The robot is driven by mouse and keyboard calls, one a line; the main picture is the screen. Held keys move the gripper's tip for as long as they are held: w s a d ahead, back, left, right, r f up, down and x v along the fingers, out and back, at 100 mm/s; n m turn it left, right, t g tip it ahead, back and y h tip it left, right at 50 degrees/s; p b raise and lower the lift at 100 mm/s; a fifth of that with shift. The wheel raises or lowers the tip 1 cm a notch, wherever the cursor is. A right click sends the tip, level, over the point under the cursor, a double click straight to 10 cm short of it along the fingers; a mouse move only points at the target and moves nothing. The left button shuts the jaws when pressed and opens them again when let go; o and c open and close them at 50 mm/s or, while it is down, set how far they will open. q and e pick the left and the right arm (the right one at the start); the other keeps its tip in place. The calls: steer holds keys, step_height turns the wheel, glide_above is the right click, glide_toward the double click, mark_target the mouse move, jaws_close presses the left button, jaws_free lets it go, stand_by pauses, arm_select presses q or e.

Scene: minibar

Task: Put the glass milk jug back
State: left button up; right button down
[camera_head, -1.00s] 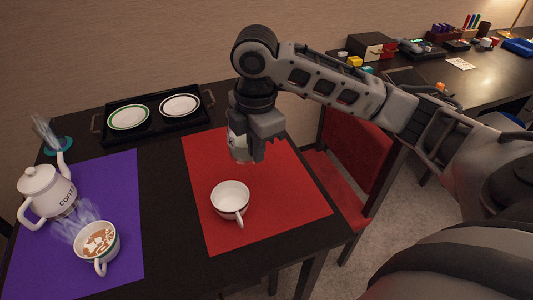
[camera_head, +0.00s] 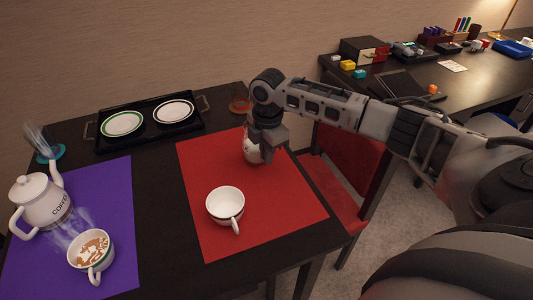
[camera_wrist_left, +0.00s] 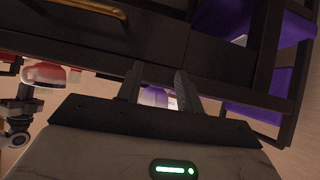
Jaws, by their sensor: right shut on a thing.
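The glass milk jug (camera_head: 252,152) is a small whitish vessel over the back part of the red mat (camera_head: 205,160), mostly hidden by my right gripper (camera_head: 256,150). That gripper points down and is shut on the jug. I cannot tell if the jug's base touches the mat. An orange-brown round coaster (camera_head: 240,104) lies bare at the table's back right, behind the gripper. My left gripper (camera_wrist_left: 160,85) shows only in the left wrist view; its fingers are apart with nothing held between them.
A white cup (camera_head: 226,205) stands on the red mat. A black tray (camera_head: 149,136) with two plates is at the back. A coffee pot (camera_head: 40,202) and full cup (camera_head: 91,250) steam on the purple mat (camera_head: 110,205). A red chair (camera_head: 340,185) is at the right.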

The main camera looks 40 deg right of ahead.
steer(key=shift+w+f, duration=0.1)
steer(key=shift+f, duration=0.15)
steer(key=shift+f, duration=0.1)
steer(key=c, duration=1.5)
jaws_free()
steer(key=shift+f, duration=0.15)
steer(key=shift+c, duration=0.2)
step_height(320, 180, up, 12)
steer(key=shift+s+r, duration=0.2)
steer(key=shift+s, duration=0.15)
